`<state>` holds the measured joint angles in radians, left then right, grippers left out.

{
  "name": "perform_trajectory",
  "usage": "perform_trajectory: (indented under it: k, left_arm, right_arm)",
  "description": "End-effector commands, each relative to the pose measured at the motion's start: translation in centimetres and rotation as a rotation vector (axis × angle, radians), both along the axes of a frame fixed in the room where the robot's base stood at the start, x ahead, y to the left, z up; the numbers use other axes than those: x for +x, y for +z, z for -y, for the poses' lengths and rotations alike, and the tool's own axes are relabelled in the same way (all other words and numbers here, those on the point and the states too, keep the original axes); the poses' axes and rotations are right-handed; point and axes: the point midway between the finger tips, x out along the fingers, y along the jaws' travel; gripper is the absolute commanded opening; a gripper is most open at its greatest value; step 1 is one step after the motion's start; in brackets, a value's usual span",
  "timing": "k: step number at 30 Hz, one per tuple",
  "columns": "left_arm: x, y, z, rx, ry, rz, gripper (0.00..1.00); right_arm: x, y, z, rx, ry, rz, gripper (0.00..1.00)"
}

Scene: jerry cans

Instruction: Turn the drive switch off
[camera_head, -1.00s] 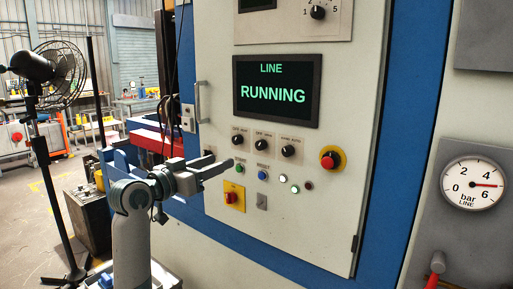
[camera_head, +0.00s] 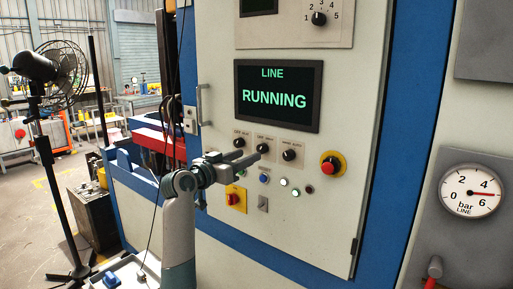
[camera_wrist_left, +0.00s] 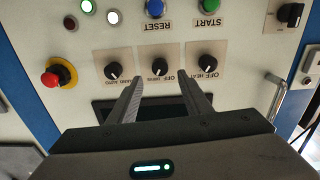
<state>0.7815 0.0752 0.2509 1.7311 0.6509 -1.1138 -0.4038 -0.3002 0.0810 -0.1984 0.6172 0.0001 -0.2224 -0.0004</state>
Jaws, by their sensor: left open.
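The drive switch (camera_head: 263,149) is the middle of three black knobs in a row under the display on the pale cabinet door. In the upside-down left wrist view, the drive switch (camera_wrist_left: 163,71) sits under an "OFF DRIVE" label, with its pointer hard to read. My left gripper (camera_head: 249,156) is open in front of the knob row. In the left wrist view, my left gripper (camera_wrist_left: 160,77) has its fingertips on either side of the drive switch; I cannot tell whether they touch it. The display (camera_head: 277,95) reads "LINE RUNNING". My right gripper is not in view.
The heat knob (camera_wrist_left: 207,63) and the hand/auto knob (camera_wrist_left: 114,70) flank the drive switch closely. A red emergency button (camera_head: 331,163) is to the right. The blue reset button (camera_wrist_left: 155,8), a red-yellow switch (camera_head: 236,199) and a door handle (camera_head: 203,104) are nearby.

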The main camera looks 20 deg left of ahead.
Motion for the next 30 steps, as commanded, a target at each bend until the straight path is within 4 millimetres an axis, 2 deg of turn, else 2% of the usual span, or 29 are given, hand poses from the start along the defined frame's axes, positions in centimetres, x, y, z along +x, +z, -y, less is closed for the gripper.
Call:
perform_trajectory:
  k: [6,12,26,30]
  left_arm:
    - [3.4,0.3,1.3,-0.001,-0.001,-0.001,0.45]
    - [5.2,0.1,1.9,0.0,-0.001,-0.002,0.45]
    - [5.9,0.0,2.2,0.001,0.0,0.0,0.45]
    - [5.9,0.0,2.2,0.001,0.0,0.0,0.11]
  right_arm:
    - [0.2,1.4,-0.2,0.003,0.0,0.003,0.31]
    - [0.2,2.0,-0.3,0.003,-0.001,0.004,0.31]
    - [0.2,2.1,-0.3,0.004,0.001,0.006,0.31]
    - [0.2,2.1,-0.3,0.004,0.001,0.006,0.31]
